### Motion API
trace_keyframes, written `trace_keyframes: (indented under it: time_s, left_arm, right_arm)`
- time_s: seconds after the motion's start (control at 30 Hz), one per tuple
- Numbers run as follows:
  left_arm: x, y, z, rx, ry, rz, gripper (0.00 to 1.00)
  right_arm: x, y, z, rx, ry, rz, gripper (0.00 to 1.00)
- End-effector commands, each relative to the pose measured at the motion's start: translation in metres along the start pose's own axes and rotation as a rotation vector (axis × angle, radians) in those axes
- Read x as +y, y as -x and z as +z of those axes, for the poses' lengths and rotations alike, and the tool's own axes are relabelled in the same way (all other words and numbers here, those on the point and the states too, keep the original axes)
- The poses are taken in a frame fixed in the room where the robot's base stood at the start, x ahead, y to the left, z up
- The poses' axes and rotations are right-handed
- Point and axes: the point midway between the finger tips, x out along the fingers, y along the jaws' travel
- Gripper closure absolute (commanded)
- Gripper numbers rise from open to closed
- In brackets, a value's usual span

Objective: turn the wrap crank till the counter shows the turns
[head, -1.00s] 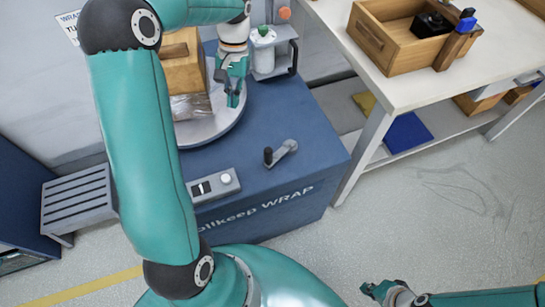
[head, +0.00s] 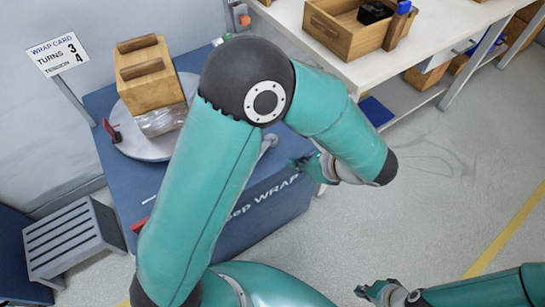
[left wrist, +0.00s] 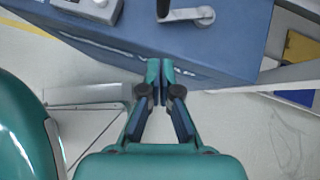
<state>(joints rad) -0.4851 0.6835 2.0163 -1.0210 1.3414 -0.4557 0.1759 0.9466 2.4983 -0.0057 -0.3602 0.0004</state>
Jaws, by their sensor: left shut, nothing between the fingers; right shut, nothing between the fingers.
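The wrap crank (left wrist: 190,14) lies on top of the blue wrapping machine (head: 255,205); its black handle (left wrist: 163,8) shows at the top edge of the left wrist view. In the head view my left arm hides most of the crank. My left gripper (left wrist: 160,78) is shut and empty, off the machine's front edge and apart from the crank; it also shows in the head view (head: 297,163). My right gripper (head: 366,291) is shut and empty at the bottom of the head view. The counter's reading cannot be seen.
A wooden load (head: 152,75) with film round its base stands on the turntable (head: 132,145). A white bench (head: 345,65) with a wooden box (head: 340,28) is at the upper right. A grey slatted stand (head: 72,240) is left. The right floor is clear.

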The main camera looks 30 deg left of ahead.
Motion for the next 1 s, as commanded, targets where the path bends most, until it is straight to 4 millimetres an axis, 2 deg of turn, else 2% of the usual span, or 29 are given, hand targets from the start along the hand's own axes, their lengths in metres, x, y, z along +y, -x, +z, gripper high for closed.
trace_keyframes:
  time_s: [0.13,0.27,0.63,0.8,1.0]
  left_arm:
    - [-0.002,-0.005,-0.003,-0.001,-0.008,-0.011,1.00]
    - [-0.002,-0.023,-0.004,0.000,-0.009,-0.009,1.00]
    - [-0.004,-0.096,-0.005,0.001,-0.011,-0.010,1.00]
    - [-0.005,-0.112,0.014,0.003,-0.007,-0.013,1.00]
    - [-0.006,-0.120,0.023,0.002,-0.010,-0.015,1.00]
  right_arm:
    - [0.001,-0.001,0.000,-0.001,-0.001,0.000,1.00]
    - [0.001,-0.003,0.000,-0.001,-0.001,0.000,1.00]
    - [0.004,-0.009,0.000,-0.001,-0.001,0.000,1.00]
    - [0.002,-0.006,0.000,-0.001,-0.001,0.000,1.00]
    - [0.002,-0.005,0.000,-0.001,-0.001,0.000,1.00]
